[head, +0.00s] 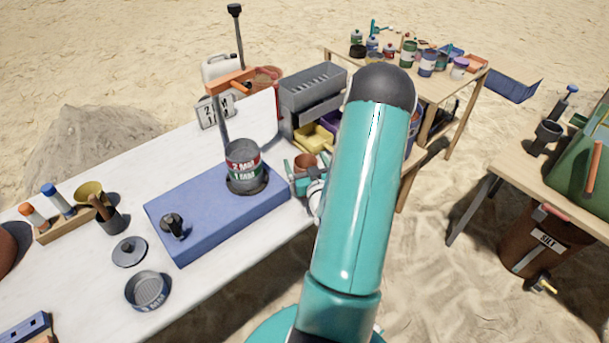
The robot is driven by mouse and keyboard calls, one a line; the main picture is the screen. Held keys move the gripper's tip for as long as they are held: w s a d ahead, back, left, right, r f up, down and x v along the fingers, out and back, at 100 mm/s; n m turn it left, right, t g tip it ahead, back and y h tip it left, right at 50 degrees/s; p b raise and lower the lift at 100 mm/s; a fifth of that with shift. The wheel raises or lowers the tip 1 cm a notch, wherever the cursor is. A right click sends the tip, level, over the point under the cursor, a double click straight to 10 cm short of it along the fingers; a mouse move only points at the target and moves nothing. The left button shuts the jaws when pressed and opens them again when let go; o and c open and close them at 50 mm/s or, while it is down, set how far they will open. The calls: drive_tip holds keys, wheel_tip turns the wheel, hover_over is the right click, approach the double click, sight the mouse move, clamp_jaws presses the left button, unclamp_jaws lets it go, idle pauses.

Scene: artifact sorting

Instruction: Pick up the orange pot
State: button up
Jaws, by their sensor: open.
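A small orange-brown pot (304,161) stands near the right end of the white table, just right of the blue sieve base. My gripper (304,177) is at the pot, with its teal fingers on either side of it. The fingers are open; I cannot tell whether they touch the pot. My teal arm link covers the area right of the gripper, and the pot's lower part is hidden by the gripper.
A blue base (200,222) with stacked sieves (243,165) is close left of my gripper. Grey drawers (313,90) and a yellow tray (314,138) stand behind. A loose sieve (147,291) and lid (129,252) lie at front left.

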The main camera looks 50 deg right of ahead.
drive_tip(key=c, duration=1.5)
drive_tip(key=shift+c, duration=0.5)
drive_tip(key=shift+r, duration=0.1)
